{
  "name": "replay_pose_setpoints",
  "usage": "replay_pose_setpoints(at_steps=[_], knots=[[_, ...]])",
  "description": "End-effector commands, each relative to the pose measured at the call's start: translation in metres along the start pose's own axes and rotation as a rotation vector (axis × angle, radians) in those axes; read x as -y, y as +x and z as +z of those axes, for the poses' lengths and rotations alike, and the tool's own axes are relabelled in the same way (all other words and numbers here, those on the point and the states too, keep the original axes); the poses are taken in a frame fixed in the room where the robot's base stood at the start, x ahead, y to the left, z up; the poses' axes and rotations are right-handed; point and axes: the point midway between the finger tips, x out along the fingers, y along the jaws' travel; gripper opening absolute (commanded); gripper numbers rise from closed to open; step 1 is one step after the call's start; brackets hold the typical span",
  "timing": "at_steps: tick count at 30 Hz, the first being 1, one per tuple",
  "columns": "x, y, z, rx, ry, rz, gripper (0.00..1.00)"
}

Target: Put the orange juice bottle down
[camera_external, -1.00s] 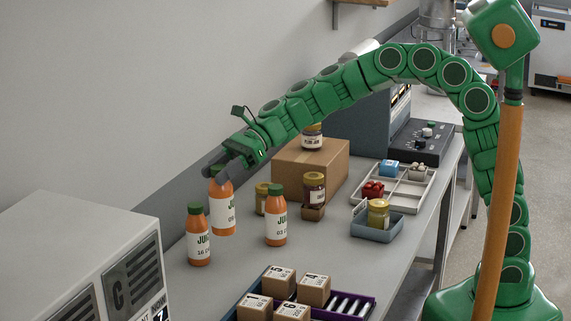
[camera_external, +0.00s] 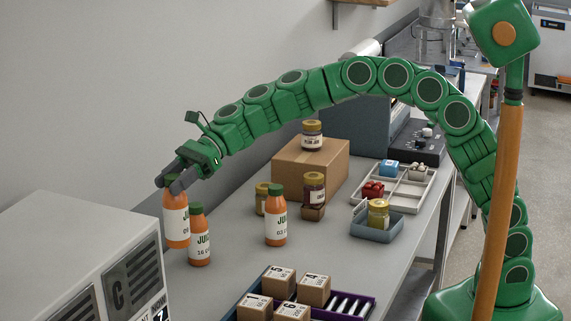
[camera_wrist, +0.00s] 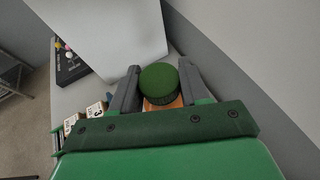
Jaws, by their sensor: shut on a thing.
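My gripper (camera_external: 172,183) is shut on an orange juice bottle (camera_external: 176,224) with a white label, gripping it near its top. In the wrist view the bottle's green cap (camera_wrist: 160,84) shows between the two fingers. The held bottle looks upright, at the left of the bench near the wall. I cannot tell whether its base touches the bench. A second orange juice bottle (camera_external: 199,240) stands just right of it, slightly overlapping it in the picture. A third orange juice bottle (camera_external: 276,222) stands farther right.
A large grey machine (camera_external: 88,250) stands close at the left front. Jars (camera_external: 314,188) and a cardboard box (camera_external: 310,165) stand behind the third bottle. A crate with small boxes (camera_external: 367,304) is at the front. Bare bench (camera_external: 235,262) lies between.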

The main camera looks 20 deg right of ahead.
Motion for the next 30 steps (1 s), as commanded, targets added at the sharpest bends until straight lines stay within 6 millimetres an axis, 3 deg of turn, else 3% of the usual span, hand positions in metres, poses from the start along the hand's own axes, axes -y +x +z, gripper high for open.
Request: replay_pose_setpoints(at_steps=[18, 30], knots=[[0.045, 0.052, -0.009, 0.0, -0.001, 0.0, 0.0], [0.068, 0.087, -0.036, 0.0, -0.001, 0.0, 0.0]])
